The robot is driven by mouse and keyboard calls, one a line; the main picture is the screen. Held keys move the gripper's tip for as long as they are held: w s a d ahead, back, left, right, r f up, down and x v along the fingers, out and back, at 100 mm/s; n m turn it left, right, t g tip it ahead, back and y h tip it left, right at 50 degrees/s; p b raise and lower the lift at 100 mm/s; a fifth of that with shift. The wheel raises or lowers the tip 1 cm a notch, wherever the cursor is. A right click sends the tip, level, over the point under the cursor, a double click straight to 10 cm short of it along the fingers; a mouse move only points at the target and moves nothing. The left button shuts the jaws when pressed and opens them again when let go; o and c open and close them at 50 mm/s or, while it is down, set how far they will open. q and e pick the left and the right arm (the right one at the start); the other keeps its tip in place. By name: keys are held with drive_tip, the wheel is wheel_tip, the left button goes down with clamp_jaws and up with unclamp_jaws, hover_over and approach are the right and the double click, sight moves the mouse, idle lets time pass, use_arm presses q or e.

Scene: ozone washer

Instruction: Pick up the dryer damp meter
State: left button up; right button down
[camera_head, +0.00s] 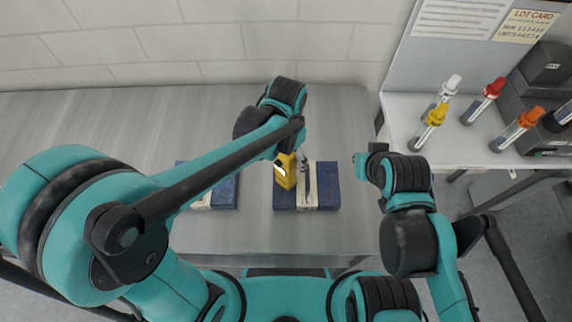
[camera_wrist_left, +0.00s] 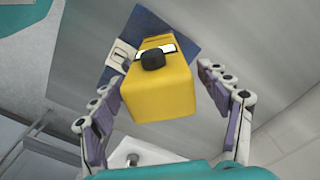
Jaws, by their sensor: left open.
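A yellow box-shaped device with a black knob and a pale label, which I take to be the dryer damp meter (camera_head: 285,170), is at a dark blue folded bundle (camera_head: 327,187) on the grey table. In the left wrist view the meter (camera_wrist_left: 165,95) lies between the two fingers of my left gripper (camera_wrist_left: 160,78). The fingers are spread wide, with visible gaps on both sides. In the head view my left gripper (camera_head: 303,163) is beside the meter, and the wrist above partly hides it.
Another blue bundle with a pale band (camera_head: 224,195) lies to the left, partly behind my left arm. A side table (camera_head: 452,148) at right holds several capped tubes, such as a red-capped one (camera_head: 484,100), and dark boxes (camera_head: 547,62). The table's back left (camera_head: 90,125) is bare.

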use_arm(q)
wheel_tip(320, 180, down, 4)
drive_tip(key=shift+a+f+b, duration=0.1)
drive_tip(key=shift+b, duration=0.2)
drive_tip(key=c, duration=1.4)
drive_tip(key=shift+c, duration=0.3)
